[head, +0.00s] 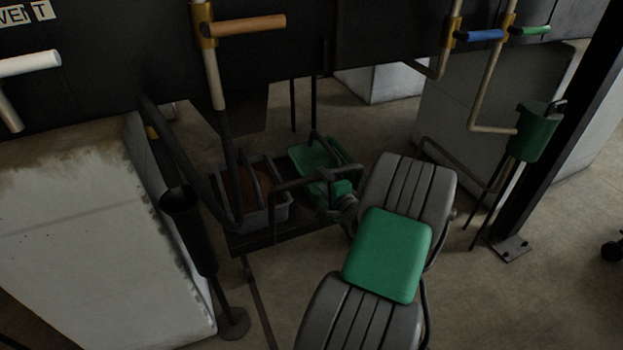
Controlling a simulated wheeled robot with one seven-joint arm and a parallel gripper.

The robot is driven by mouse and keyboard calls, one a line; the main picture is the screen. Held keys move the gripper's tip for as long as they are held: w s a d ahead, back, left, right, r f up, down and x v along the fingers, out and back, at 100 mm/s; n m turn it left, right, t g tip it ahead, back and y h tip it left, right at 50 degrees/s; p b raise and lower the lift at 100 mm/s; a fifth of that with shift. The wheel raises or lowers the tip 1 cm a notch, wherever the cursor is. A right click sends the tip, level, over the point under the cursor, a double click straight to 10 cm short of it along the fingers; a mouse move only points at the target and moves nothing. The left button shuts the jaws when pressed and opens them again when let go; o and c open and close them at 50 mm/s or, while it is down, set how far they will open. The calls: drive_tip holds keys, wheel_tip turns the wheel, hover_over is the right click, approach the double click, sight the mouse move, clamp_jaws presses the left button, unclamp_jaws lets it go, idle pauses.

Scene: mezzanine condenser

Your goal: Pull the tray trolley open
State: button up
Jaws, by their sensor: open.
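The tray trolley (243,246) is a low dark platform left of centre, under the dark overhead casing. A grey bin (278,215) with something brown in it and a green tray (312,157) stand on it. A dark bar shaped like an upside-down U, seemingly its handle (298,180), rises at the front edge. My gripper (345,208) is small and dark at the right end of this bar, beside my grey arm with its green cover. It is open. My arm partly hides it, and I cannot tell whether it touches the bar.
A dark post on a round foot (233,323) stands front left, beside a large pale panel (90,230). Pipes with orange (246,24), blue and green handles hang overhead. A green box (537,130) and dark column (545,130) stand right.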

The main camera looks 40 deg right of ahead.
drive_tip(key=b+x, duration=0.1)
drive_tip(key=x, duration=0.5)
drive_tip(key=shift+c, duration=0.6)
drive_tip(key=shift+a, duration=0.1)
clamp_jaws()
idle(0.5)
